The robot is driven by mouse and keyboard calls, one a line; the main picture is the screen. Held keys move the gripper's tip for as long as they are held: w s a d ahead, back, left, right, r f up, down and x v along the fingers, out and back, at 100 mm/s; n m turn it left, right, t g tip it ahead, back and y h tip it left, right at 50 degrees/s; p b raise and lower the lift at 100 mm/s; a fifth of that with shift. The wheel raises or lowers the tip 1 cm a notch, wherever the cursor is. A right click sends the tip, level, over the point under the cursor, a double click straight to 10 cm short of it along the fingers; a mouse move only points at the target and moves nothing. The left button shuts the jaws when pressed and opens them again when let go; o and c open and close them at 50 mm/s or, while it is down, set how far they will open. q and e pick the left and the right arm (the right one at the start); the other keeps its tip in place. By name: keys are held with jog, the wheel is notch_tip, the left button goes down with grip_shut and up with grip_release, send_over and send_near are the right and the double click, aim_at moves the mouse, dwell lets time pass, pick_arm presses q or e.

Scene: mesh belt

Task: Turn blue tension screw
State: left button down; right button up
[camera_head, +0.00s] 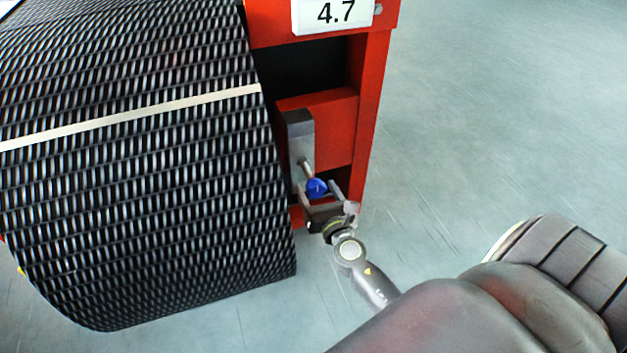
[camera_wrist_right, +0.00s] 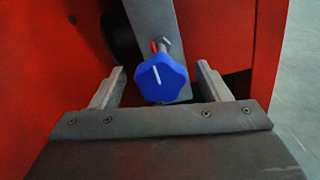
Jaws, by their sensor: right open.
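The blue tension screw (camera_head: 317,187) is a lobed knob with a white line on its face, on a threaded rod at a grey metal bracket (camera_head: 299,135). In the right wrist view the blue screw (camera_wrist_right: 161,78) is between the finger ends, and its white line points up, tilted slightly left. My right gripper (camera_head: 320,190) is open around the knob, with a gap on each side in the wrist view (camera_wrist_right: 160,82). A small red mark (camera_wrist_right: 154,47) shows just above the knob. My left gripper is not in view.
The black mesh belt roll (camera_head: 140,180) with a pale stripe fills the left, close beside the bracket. A red frame (camera_head: 372,110) with a 4.7 sign (camera_head: 335,13) surrounds the bracket. The grey floor (camera_head: 500,110) at right is clear.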

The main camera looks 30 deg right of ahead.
aim_at(313, 183)
jog(key=shift+x, duration=1.65)
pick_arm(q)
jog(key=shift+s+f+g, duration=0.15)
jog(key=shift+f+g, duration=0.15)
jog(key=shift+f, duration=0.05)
